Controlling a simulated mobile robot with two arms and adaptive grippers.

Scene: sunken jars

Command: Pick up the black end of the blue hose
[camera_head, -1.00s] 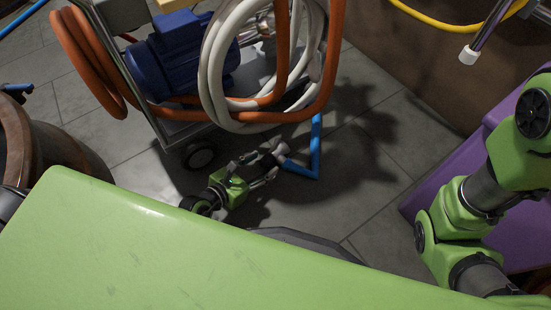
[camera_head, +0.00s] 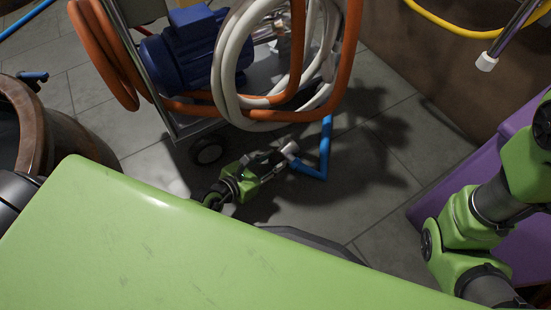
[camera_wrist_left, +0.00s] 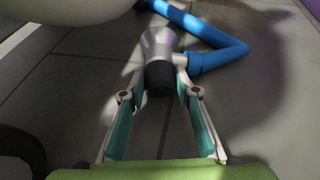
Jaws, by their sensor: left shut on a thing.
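The blue hose (camera_head: 326,150) lies bent on the floor in the head view; it also shows in the wrist view (camera_wrist_left: 225,54). A silver, cone-like fitting (camera_wrist_left: 158,43) joins its near end and carries a black end (camera_wrist_left: 160,78) that points toward my left gripper. My left gripper (camera_wrist_left: 163,92) has its two fingertips on either side of the black end and is shut on it. In the head view the left gripper (camera_head: 280,155) is low over the floor, and its fingers partly hide the black end. My right arm shows at the right; its gripper is out of frame.
A wheeled cart (camera_head: 176,125) with a blue motor (camera_head: 185,52), orange hose (camera_head: 352,50) and coiled white hose (camera_head: 222,70) stands just behind the gripper. A rusty barrel (camera_head: 35,125) is at left, a purple block (camera_head: 450,195) at right. Floor right of the hose is clear.

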